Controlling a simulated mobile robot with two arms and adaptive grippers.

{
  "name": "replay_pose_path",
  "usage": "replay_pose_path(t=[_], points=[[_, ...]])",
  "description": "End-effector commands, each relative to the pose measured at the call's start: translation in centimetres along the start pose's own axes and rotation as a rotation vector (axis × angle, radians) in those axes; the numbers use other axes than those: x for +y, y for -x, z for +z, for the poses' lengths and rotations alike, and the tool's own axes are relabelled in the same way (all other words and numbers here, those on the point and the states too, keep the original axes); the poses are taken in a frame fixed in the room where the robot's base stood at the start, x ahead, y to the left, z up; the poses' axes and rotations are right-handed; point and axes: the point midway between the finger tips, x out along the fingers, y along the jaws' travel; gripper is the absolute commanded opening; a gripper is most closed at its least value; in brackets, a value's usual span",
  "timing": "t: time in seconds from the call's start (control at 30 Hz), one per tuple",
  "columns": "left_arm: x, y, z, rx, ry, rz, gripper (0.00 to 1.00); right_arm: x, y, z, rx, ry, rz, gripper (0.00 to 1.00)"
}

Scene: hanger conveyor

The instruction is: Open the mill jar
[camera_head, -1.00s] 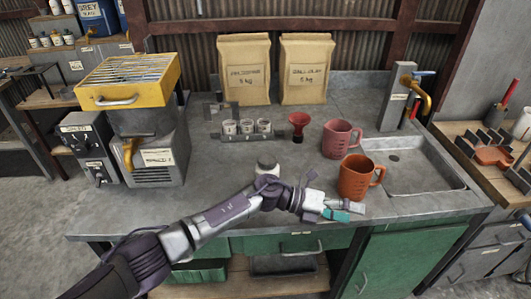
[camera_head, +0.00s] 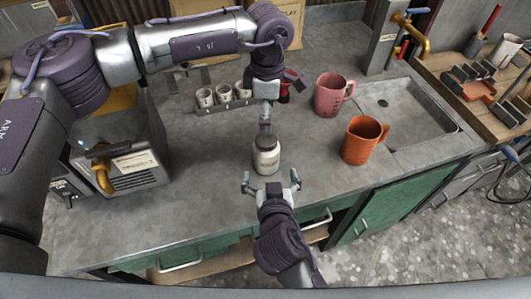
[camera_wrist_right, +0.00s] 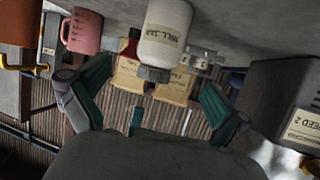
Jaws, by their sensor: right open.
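The mill jar (camera_head: 266,157) is a small white jar with a grey lid, upright on the grey counter. In the right wrist view the jar (camera_wrist_right: 166,32) appears upside down, with its label facing me. My right gripper (camera_head: 272,182) is open in front of the jar. Its two fingers are spread left and right, with nothing between them. My left gripper (camera_head: 265,126) points down from above, its tip right over the lid. I cannot tell whether it touches the lid or whether its fingers are open.
An orange jug (camera_head: 360,140) and a pink jug (camera_head: 330,96) stand to the right, before the sink (camera_head: 405,112). A rack of white cups (camera_head: 226,103) and a red funnel (camera_head: 285,92) are behind. A grey machine (camera_head: 125,150) stands left. The counter between machine and jar is clear.

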Motion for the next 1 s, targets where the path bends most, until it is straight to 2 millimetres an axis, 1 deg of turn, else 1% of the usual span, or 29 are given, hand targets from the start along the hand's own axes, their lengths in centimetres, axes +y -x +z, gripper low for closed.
replay_pose_path(t=[0.03,0.3,0.5,0.6,0.7,1.0], points=[[0.0,0.0,0.0,-0.001,0.001,0.0,0.79,0.0,-1.1,-0.1,0.003,0.003,0.001,1.0],[0.0,0.0,0.0,-0.003,0.002,-0.001,0.79,0.0,-6.5,-0.1,0.001,0.004,0.001,1.0],[0.0,0.0,0.1,-0.004,0.002,-0.002,0.79,0.0,-9.6,0.0,0.001,0.003,0.001,1.0],[0.0,0.0,0.1,-0.004,0.002,-0.002,0.79,0.0,-10.5,0.0,0.001,0.001,0.0,1.0],[0.0,0.0,0.1,-0.004,0.002,-0.002,0.79,0.0,-11.0,0.0,0.0,0.001,0.0,1.0],[0.0,0.0,0.1,-0.004,0.002,-0.002,0.79,0.0,-11.2,0.1,-0.001,0.001,0.0,1.0]])
